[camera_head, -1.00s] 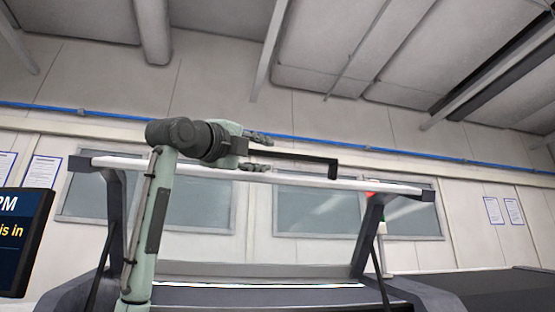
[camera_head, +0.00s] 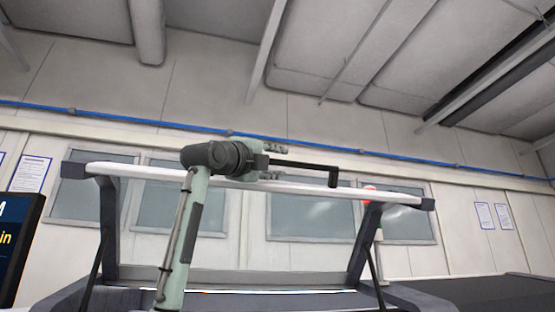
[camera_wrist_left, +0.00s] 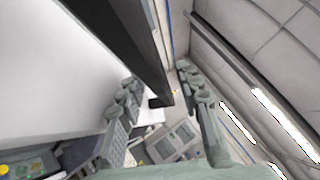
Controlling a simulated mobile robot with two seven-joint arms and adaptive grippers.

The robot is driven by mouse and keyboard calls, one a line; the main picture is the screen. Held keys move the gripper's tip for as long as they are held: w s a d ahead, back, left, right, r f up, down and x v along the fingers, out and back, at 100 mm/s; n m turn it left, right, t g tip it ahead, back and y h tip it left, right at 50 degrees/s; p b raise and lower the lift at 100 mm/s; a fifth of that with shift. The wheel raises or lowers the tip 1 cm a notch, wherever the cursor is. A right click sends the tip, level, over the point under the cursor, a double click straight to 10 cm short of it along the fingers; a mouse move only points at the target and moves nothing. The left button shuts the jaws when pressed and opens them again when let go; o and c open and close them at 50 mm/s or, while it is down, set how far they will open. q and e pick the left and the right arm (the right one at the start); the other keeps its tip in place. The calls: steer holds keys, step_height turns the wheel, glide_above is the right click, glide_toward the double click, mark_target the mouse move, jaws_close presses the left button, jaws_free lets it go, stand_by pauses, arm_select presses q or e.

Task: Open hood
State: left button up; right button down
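The hood shows in the head view as a long white edge (camera_head: 225,182) between dark side arms, raised above the machine body. A black angled handle (camera_head: 318,168) stands out at the hood's front and bends down at its right end. My left gripper (camera_head: 276,162) is at the handle's left part, one finger above the bar and one below. In the left wrist view the fingers of my left gripper (camera_wrist_left: 162,103) are apart, and the black handle (camera_wrist_left: 138,45) runs between them. I cannot see either finger pressing on it. My right gripper is not in view.
A dark machine body (camera_head: 250,301) lies below the hood. A screen (camera_head: 18,245) stands at the left edge, and a red light (camera_head: 369,191) is near the right hood arm. A wall with windows is behind.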

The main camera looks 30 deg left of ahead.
arm_select(q)
steer(key=shift+w, duration=0.2)
jaws_close()
stand_by(0.4)
